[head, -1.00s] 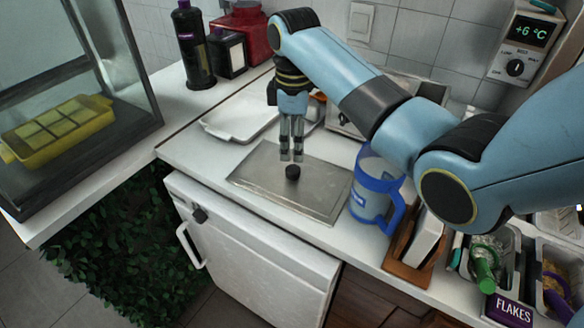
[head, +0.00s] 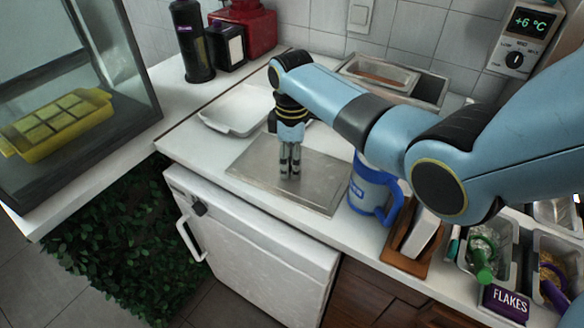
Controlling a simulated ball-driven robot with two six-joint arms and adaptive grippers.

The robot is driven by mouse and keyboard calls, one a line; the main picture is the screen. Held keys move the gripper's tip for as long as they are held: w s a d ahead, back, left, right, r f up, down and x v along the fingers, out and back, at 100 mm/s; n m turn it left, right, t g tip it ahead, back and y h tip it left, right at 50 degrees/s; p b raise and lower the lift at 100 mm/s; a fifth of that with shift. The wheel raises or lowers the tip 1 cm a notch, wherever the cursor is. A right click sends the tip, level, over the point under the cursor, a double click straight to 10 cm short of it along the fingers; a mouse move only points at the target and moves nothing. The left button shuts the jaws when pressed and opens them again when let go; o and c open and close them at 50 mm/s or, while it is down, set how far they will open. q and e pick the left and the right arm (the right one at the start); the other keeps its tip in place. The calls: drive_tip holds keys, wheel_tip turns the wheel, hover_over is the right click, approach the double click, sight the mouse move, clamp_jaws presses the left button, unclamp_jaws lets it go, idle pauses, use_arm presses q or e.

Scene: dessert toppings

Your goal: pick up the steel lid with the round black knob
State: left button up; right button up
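The steel lid (head: 250,171) is a flat grey rectangular plate lying on the white counter, in the middle of the head view. Its round black knob is hidden at the fingers of my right gripper (head: 290,176). That gripper points straight down, with its fingertips low over the middle of the lid. The fingers are close together, and I cannot tell whether they grip the knob. The lid looks flat on the counter. My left gripper is not in view.
A blue-handled jug (head: 371,190) stands close to the lid's right edge. A white tray (head: 236,110) lies behind it on the left. A wooden holder (head: 408,257) and topping tubs (head: 490,250) are at the right. A glass case (head: 120,75) stands at the left.

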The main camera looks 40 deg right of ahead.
drive_tip(key=c, duration=0.4)
clamp_jaws()
drive_tip(key=shift+r, duration=0.1)
